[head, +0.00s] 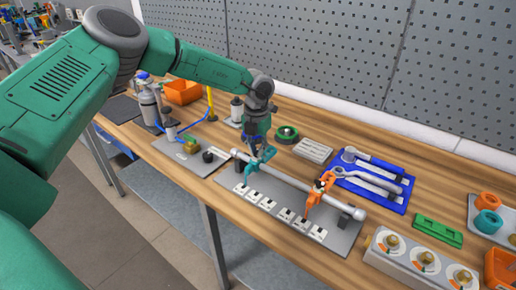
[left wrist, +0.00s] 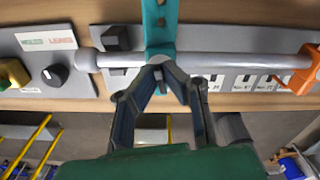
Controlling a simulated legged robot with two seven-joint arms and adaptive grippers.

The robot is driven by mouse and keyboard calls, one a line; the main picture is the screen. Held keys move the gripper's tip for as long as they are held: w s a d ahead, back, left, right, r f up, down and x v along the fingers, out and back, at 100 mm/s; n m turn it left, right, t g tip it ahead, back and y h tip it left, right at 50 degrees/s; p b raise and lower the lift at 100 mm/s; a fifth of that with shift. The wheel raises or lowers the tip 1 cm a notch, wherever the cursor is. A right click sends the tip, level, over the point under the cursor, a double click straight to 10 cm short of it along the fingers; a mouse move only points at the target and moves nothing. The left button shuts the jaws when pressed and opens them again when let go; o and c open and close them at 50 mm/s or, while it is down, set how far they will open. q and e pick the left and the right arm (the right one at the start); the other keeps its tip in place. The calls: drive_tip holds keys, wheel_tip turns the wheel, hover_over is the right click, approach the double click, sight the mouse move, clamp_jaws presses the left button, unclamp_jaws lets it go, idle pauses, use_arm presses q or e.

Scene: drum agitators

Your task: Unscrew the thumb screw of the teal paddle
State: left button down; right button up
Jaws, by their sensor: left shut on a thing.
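The teal paddle (head: 263,160) sits on a pale horizontal shaft (head: 290,180) above a grey base plate, towards the shaft's left end. In the left wrist view the teal paddle (left wrist: 160,28) crosses the shaft (left wrist: 235,60) at the upper middle. My left gripper (head: 258,144) comes down onto the teal paddle from above. In the left wrist view its dark fingers (left wrist: 164,72) close in at the paddle's hub. It is shut on a small part there, apparently the thumb screw, which the fingers mostly hide. My right gripper is not in view.
An orange paddle (head: 317,190) sits further right on the same shaft. Numbered white labels (head: 268,203) line the plate's front. A perforated wall closes the back.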

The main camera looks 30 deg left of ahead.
sight(255, 158)
use_arm(q)
drive_tip(key=n, duration=0.4)
drive_tip(key=shift+s+a+f+n+p, duration=0.1)
drive_tip(key=shift+s+f+n+p, duration=0.2)
drive_tip(key=shift+s+f, duration=0.1)
drive_tip(key=shift+n, duration=2)
drive_tip(key=c, duration=1.7)
unclamp_jaws()
drive_tip(key=shift+w+r, duration=0.1)
drive_tip(key=shift+w, duration=0.05)
drive_tip(key=shift+a, duration=0.1)
drive_tip(key=shift+w+r, duration=0.1)
drive_tip(key=shift+r, duration=0.4)
wheel_tip(255, 158, up, 11)
drive_tip(key=shift+f, duration=0.1)
